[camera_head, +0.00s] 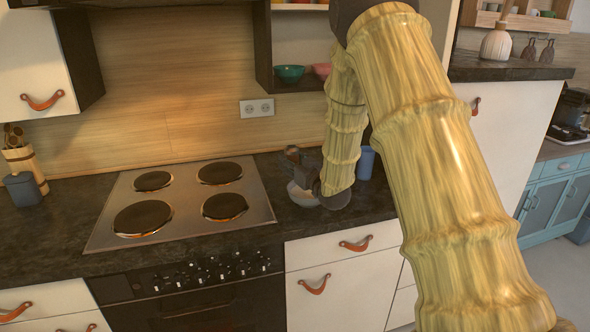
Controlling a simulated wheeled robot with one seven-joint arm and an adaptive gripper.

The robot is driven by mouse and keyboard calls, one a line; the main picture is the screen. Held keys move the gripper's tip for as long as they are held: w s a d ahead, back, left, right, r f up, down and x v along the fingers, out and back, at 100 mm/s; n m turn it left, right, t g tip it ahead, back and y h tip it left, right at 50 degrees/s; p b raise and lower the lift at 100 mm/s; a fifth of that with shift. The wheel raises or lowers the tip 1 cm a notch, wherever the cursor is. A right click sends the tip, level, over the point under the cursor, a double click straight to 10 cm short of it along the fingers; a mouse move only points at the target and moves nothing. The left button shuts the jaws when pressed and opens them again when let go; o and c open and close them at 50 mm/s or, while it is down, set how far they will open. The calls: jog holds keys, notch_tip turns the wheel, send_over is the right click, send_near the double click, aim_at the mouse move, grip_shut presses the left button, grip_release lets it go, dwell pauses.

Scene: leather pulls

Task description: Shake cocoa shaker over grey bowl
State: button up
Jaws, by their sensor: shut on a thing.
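My gripper (306,176) is at the counter to the right of the stove, partly hidden by my own arm. It is shut on a small dark brown thing (292,153), which seems to be the cocoa shaker. Only a small part of it shows, and its tilt is hard to tell. A pale grey bowl (301,197) stands on the dark counter just below my gripper. Its right side is hidden by my arm. I cannot tell whether the shaker is exactly above the bowl.
A blue cup (366,163) stands behind and right of my gripper. The stove (183,200) with black hotplates is to the left and bears nothing. A dark blue-grey container (23,189) stands at the far left. An open shelf with a green bowl (290,73) hangs above.

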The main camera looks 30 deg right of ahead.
jog(key=shift+d+f, duration=0.1)
jog(key=shift+d, duration=0.4)
jog(key=shift+s+d+m+t, duration=0.2)
jog(key=shift+d+m+t, duration=0.15)
jog(key=shift+m, duration=0.75)
jog(key=shift+d+f+m, duration=0.15)
jog(key=shift+d+m, duration=0.1)
jog(key=shift+m, duration=0.75)
jog(key=m+h, duration=0.1)
jog(key=m, duration=0.2)
jog(key=m+t+b, duration=0.1)
jog(key=m, duration=0.2)
jog(key=f+m+h, duration=0.1)
jog(key=m, duration=0.2)
jog(key=shift+w+a+m+h, duration=0.1)
jog(key=shift+a+m+h, duration=0.2)
jog(key=shift+a, duration=0.1)
jog(key=m, duration=0.1)
jog(key=m+h, duration=0.1)
jog(key=m, duration=0.1)
jog(key=shift+a+f+m+t+b, duration=0.2)
jog(key=shift+m+t+b, duration=0.1)
jog(key=shift+t+b, duration=0.1)
jog(key=shift+r+m, duration=0.15)
jog(key=shift+m, duration=0.55)
jog(key=shift+r+m+h, duration=0.25)
jog(key=shift+m+h, duration=0.15)
